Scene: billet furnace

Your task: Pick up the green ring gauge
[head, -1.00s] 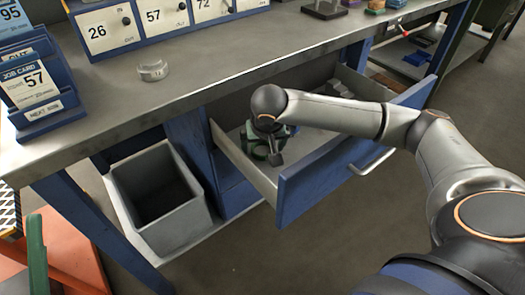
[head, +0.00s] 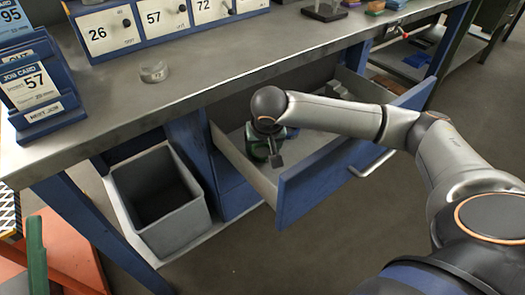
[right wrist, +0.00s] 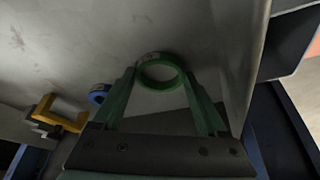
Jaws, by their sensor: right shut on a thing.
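The green ring gauge (right wrist: 161,71) shows in the right wrist view between the tips of the two green fingers of my right gripper (right wrist: 160,82). The fingers are shut on its sides. In the head view my right gripper (head: 274,152) points down inside the open blue drawer (head: 325,180) under the bench, near its left wall. The ring itself is hard to make out there. I cannot tell whether it still touches the drawer floor. My left gripper is not in view.
In the right wrist view a blue ring (right wrist: 99,93) and a yellow piece (right wrist: 61,113) lie left of the fingers. The bench top (head: 210,70) overhangs the drawer's back. A grey bin (head: 160,200) stands left of the drawer. A clear round dish (head: 153,71) sits on the bench.

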